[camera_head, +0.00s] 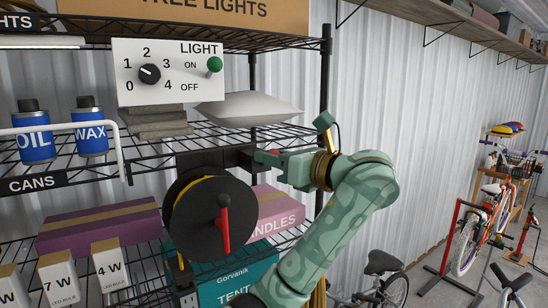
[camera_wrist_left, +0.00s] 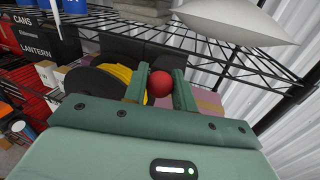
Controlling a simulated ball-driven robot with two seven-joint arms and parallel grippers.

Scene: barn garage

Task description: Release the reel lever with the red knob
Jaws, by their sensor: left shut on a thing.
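The reel (camera_head: 190,228) is a black disc with a yellow cord or hose. It hangs at the shelf rack beside a dark mount (camera_head: 215,158), with a red crank handle (camera_head: 223,228) on its face. My left gripper (camera_head: 264,157) is at the right end of the mount, shut on the lever's red knob (camera_head: 274,151), which is mostly hidden by the fingers. In the left wrist view the red knob (camera_wrist_left: 160,84) sits between the two green fingers, and the reel (camera_wrist_left: 98,82) is to its left. The lever's shaft is hidden. My right gripper is not in view.
Above are a LIGHT switch panel (camera_head: 167,71) and a pale pillow-like bag (camera_head: 250,107). OIL (camera_head: 35,137) and WAX (camera_head: 90,132) cans stand left behind a white rail. A pink box (camera_head: 275,214) and a teal box (camera_head: 237,283) are behind the reel. Bicycles (camera_head: 480,222) stand at right.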

